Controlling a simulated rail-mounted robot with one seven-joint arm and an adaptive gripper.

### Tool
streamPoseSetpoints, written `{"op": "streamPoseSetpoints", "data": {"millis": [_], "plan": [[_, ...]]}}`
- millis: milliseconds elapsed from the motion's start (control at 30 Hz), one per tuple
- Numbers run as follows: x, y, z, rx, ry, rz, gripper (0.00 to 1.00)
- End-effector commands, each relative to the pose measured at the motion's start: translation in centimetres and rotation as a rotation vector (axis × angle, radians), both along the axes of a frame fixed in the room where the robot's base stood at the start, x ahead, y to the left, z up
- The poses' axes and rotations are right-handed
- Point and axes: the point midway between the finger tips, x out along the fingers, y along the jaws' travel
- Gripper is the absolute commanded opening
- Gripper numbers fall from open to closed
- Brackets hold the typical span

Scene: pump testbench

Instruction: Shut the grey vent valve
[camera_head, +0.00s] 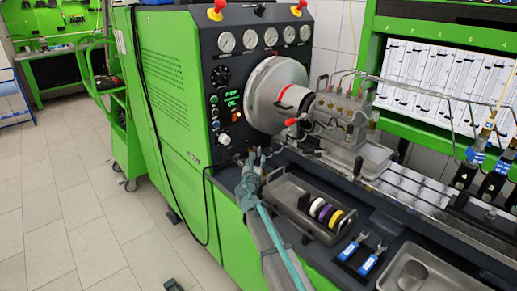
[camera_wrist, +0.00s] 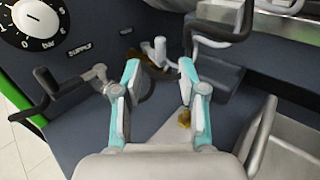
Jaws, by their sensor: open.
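A small light-grey upright handle (camera_wrist: 157,49), which looks like the grey vent valve, stands at the dark panel in the wrist view. It lies just beyond and between my fingertips, apart from them as far as I can tell. In the head view my arm hides that spot. My gripper (camera_wrist: 160,68) has its two teal-edged fingers spread, with nothing held between them. In the head view my gripper (camera_head: 254,158) is at the low front of the bench's control panel. A brass-coloured part (camera_wrist: 184,118) shows between the fingers, near the right one.
A black-handled valve (camera_wrist: 47,92) sits left of my fingers, near a "SUPPLY" label and a dial (camera_wrist: 37,24). A black curved handle (camera_wrist: 222,38) is at upper right. A grey tray (camera_head: 318,232) with coloured rings lies right of my arm.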

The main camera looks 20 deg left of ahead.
Motion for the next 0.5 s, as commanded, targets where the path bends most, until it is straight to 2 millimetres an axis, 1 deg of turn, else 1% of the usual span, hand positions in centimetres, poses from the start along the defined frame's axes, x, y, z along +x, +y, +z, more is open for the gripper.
{"op": "streamPoseSetpoints", "data": {"millis": [33,300,400,500], "plan": [[1.0,0.4,0.1,0.000,0.000,-0.001,0.41],[5.6,1.5,0.1,0.000,0.000,-0.002,0.41],[7.0,1.9,0.1,-0.001,0.000,-0.001,0.41],[8.0,2.0,0.1,0.000,0.000,-0.002,0.41]]}}
